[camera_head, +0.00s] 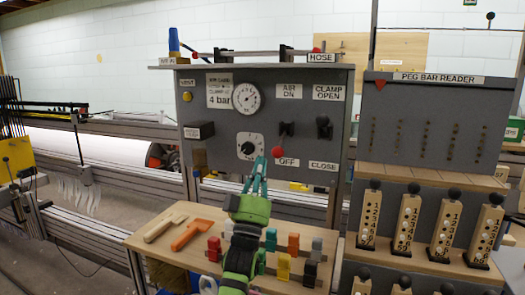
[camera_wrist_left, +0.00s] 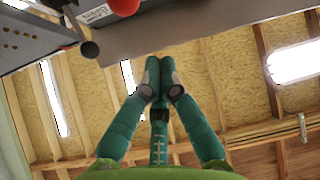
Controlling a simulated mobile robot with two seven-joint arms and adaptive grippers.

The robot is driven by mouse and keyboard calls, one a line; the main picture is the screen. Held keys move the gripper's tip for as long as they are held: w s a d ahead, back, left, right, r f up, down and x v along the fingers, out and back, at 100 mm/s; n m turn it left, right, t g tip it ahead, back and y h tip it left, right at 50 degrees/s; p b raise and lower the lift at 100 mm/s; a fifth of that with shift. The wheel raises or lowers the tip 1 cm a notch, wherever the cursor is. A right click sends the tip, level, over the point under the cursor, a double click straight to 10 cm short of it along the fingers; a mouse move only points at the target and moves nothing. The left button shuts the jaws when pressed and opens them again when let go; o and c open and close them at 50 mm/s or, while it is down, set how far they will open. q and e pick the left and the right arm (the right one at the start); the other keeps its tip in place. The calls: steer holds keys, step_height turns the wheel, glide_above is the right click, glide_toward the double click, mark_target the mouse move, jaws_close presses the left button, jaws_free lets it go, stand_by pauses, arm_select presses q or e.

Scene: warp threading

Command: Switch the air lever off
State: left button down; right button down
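The air lever's red knob (camera_head: 277,152) is on the grey control panel (camera_head: 220,135), below the lever's black mount and beside the OFF label (camera_head: 288,162); the AIR ON label (camera_head: 289,91) is above the mount. The red knob also shows at the top edge of the left wrist view (camera_wrist_left: 125,5). My left gripper (camera_head: 259,160) is just left of the knob in the head view, with its teal fingertips together and nothing seen between them. The fingers (camera_wrist_left: 159,70) also meet in the left wrist view. They look apart from the knob. My right gripper is out of view.
The black clamp lever (camera_head: 323,127) is right of the air lever. A pressure gauge (camera_head: 246,97) and a black dial (camera_head: 248,146) are on the left. Below, a wooden shelf (camera_head: 150,248) holds coloured blocks and an orange tool (camera_head: 191,234). The peg bar reader (camera_head: 438,115) stands at right.

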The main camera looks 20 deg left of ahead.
arm_select(q)
steer(key=shift+s+d+f, duration=0.1)
steer(key=shift+s+f, duration=0.3)
steer(key=shift+f, duration=0.3)
steer(key=shift+s+a+f, duration=0.1)
steer(key=shift+s+f, duration=0.25)
steer(key=shift+f, duration=0.35)
steer(key=shift+s+d+f, duration=0.1)
steer(key=shift+s+f, duration=0.3)
steer(key=shift+f, duration=0.3)
